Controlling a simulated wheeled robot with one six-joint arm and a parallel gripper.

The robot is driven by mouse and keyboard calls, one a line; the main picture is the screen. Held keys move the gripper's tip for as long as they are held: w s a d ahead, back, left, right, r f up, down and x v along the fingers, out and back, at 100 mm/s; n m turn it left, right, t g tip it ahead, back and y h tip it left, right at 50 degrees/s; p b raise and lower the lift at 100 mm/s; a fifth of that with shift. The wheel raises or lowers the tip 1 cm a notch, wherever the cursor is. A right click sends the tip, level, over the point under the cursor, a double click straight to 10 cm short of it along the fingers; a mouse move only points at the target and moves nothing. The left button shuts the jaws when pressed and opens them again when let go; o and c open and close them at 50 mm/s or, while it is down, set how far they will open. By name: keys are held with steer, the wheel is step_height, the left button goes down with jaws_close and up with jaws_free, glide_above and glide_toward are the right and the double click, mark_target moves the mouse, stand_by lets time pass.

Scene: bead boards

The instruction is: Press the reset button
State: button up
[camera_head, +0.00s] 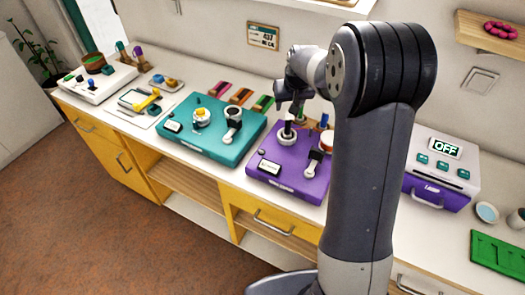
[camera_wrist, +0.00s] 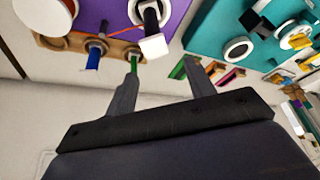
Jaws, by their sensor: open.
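No button with a readable "reset" label shows. A purple and white box (camera_head: 438,186) on the right has a display (camera_head: 445,148) reading OFF and several small teal buttons (camera_head: 442,165). My gripper (camera_head: 287,103) is above the back of the purple board (camera_head: 262,184), well left of the OFF box. In the wrist view my gripper (camera_wrist: 162,76) is open, with nothing held between its fingers. The purple board (camera_wrist: 180,8) and the teal board (camera_wrist: 205,42) lie beyond the fingers. A green peg (camera_wrist: 134,62) appears close to the left finger. The OFF box is not in the wrist view.
The teal board (camera_head: 184,145) with round parts and a white control box (camera_head: 112,82) stand left on the counter. Coloured blocks (camera_head: 240,96) lie behind the boards. A small bowl (camera_head: 487,212) and a green tray (camera_head: 497,254) are at the right. My arm hides part of the counter.

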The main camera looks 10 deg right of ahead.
steer(key=shift+a, duration=0.2)
steer(key=c, duration=0.3)
steer(key=s+a+m, duration=0.1)
steer(key=a, duration=0.1)
steer(key=s+a+m+b, duration=0.1)
steer(key=a, duration=0.1)
steer(key=s+a+m+g+b, duration=0.1)
steer(key=s+a, duration=0.1)
steer(key=shift+r+h, duration=0.25)
steer(key=shift+h, duration=0.15)
steer(key=c, duration=0.8)
steer(key=s+a+m+b, duration=0.1)
steer(key=s+a+m, duration=0.1)
steer(key=s+a+r+m+h, duration=0.1)
steer(key=s+a, duration=0.1)
steer(key=shift+a+r+m+g+b, duration=0.1)
steer(key=shift+r+m+g+b, duration=0.05)
steer(key=shift+m+g+b, duration=0.2)
jaws_close()
steer(key=shift+s+a+r+m+h, duration=0.15)
steer(key=shift+s+a+m+h, duration=0.15)
steer(key=shift+m, duration=0.15)
steer(key=shift+d, duration=0.1)
